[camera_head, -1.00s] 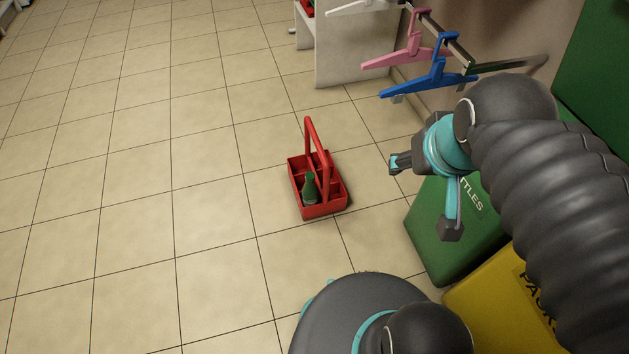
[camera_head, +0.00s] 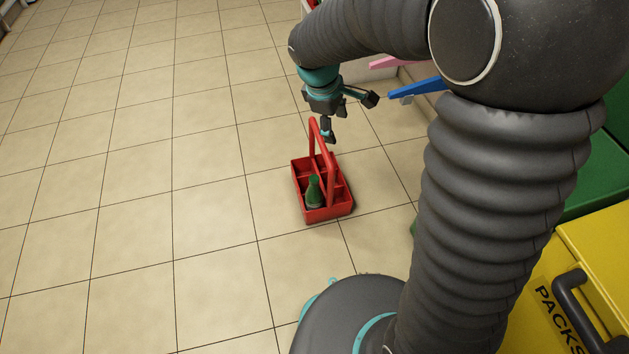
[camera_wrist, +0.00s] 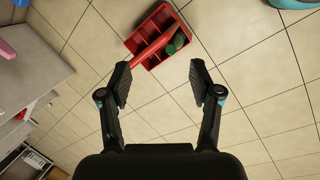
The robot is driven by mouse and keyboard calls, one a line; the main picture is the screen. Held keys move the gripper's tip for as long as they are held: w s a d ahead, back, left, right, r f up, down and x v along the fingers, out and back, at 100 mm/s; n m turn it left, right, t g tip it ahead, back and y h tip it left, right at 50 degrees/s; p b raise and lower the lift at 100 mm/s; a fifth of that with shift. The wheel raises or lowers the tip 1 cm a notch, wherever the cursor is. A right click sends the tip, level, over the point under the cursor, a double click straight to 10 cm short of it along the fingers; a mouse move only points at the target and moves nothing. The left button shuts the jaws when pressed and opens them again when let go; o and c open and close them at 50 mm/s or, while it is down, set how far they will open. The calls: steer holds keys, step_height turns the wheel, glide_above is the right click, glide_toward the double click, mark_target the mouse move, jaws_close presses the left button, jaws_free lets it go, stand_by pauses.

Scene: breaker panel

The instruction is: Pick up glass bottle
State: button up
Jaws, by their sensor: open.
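A green glass bottle (camera_head: 314,192) stands in a front compartment of a red carrier (camera_head: 325,215) with a tall red handle, which sits on the tiled floor. My gripper (camera_head: 350,116) is open and empty, above and just behind the carrier's handle in the head view. In the wrist view, the open fingers (camera_wrist: 158,84) frame bare floor, with the carrier (camera_wrist: 153,20) beyond them at the top. The bottle (camera_wrist: 177,41) shows there in the carrier's right part, seen from above, beside the handle.
A yellow bin (camera_head: 590,243) marked PACKS and a green bin (camera_head: 597,185) stand at the right. The floor left of the carrier is clear.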

mark_target(313, 178)
steer(key=w+a+f+n+h+b, duration=0.15)
steer(key=a+f+n, duration=0.3)
steer(key=f, duration=0.45)
steer(key=w+a+f+n+h, duration=0.1)
steer(key=w+a+f+n, duration=0.2)
steer(key=a+f, duration=0.45)
steer(key=shift+y, duration=0.25)
steer(key=x, duration=0.7)
steer(key=b+x, duration=0.1)
steer(key=x, duration=0.3)
steer(key=shift+s+d+f, duration=0.1)
steer(key=shift+s+d, duration=0.1)
steer(key=shift+s, duration=0.05)
steer(key=shift+d+b+x, duration=0.15)
steer(key=shift+b+x, duration=0.1)
steer(key=shift+x, duration=1.05)
steer(key=shift+d+b+x, duration=0.2)
steer(key=shift+x, duration=1.15)
steer(key=shift+r, duration=0.2)
jaws_close()
